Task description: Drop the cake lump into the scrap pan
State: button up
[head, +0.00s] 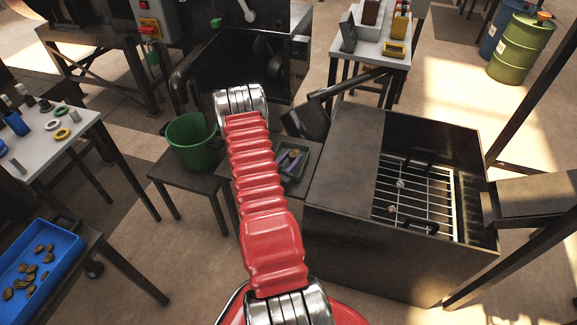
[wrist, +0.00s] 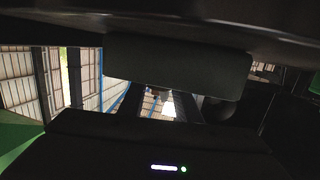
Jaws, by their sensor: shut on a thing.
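My gripper (wrist: 178,112) shows only as a dark body with a white light and a green light in the wrist view. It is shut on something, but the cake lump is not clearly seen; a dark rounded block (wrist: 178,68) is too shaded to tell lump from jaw. In the head view my arm's end hides the gripper, close to the green bucket (head: 193,143) and the black press (head: 255,60). A small dark-green tray (head: 296,176) holds purple and orange items right of my arm. I cannot tell which container is the scrap pan.
A blue tray (head: 17,293) with several brown pieces stands at lower left. A black box with a grate (head: 412,195) stands at right, with a black scoop-like part (head: 305,122) at its left. Low tables stand around; open floor lies between them.

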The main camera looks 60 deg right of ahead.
jog(key=o, duration=1.1)
jog(key=shift+o, duration=0.2)
jog(key=shift+a, duration=0.1)
jog(key=a+r, duration=0.2)
jog(key=a, duration=1.1)
jog(key=shift+w+a, duration=0.2)
jog(key=shift+w, duration=0.15)
jog(key=shift+f, duration=0.1)
